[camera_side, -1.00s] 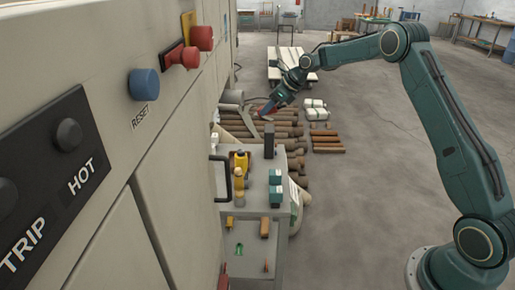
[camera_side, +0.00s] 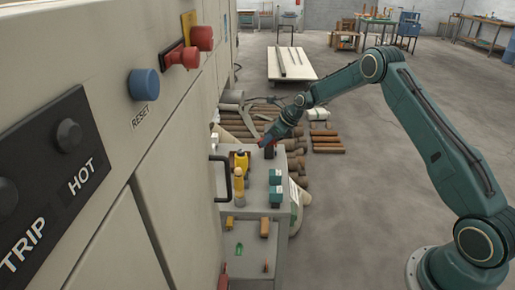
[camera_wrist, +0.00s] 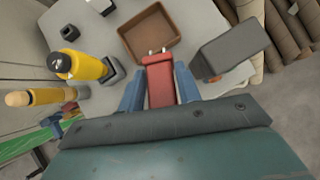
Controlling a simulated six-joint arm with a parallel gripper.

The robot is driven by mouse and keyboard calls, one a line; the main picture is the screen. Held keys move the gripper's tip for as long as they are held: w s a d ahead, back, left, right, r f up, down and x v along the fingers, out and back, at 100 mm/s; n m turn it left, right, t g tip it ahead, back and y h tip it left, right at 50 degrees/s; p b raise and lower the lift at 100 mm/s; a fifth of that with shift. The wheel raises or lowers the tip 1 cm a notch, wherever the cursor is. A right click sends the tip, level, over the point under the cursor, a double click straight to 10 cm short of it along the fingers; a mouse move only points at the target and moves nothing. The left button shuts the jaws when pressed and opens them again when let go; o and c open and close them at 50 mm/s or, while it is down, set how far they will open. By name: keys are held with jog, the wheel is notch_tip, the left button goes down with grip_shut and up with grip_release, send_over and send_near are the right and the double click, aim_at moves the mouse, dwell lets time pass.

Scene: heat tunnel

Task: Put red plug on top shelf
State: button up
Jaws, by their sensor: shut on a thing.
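My gripper (camera_wrist: 159,88) is shut on the red plug (camera_wrist: 160,86), which sits between its two blue fingers in the wrist view. The plug's two metal prongs point away from the gripper, toward an open brown box (camera_wrist: 136,50) on the top shelf (camera_wrist: 204,22). I cannot tell whether the plug touches the box or the shelf. In the side view my gripper (camera_side: 268,146) is over the far end of the top shelf (camera_side: 254,200), and the plug is too small to make out clearly.
A yellow bottle (camera_wrist: 85,66) stands left of the box and a dark grey block (camera_wrist: 232,52) right of it. Teal boxes (camera_side: 275,187) stand on the shelf's right side. A lower shelf (camera_side: 252,250) holds small items. Brown pipes (camera_side: 327,140) lie on the floor behind.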

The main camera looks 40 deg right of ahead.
jog(key=shift+f, duration=3.55)
jog(key=shift+f, duration=1.15)
jog(key=o, duration=1.2)
jog(key=shift+c, duration=0.2)
jog(key=shift+r, duration=0.1)
jog(key=v, duration=1.3)
jog(key=shift+s+r, duration=0.2)
jog(key=shift+r, duration=0.05)
jog(key=shift+d+r, duration=0.1)
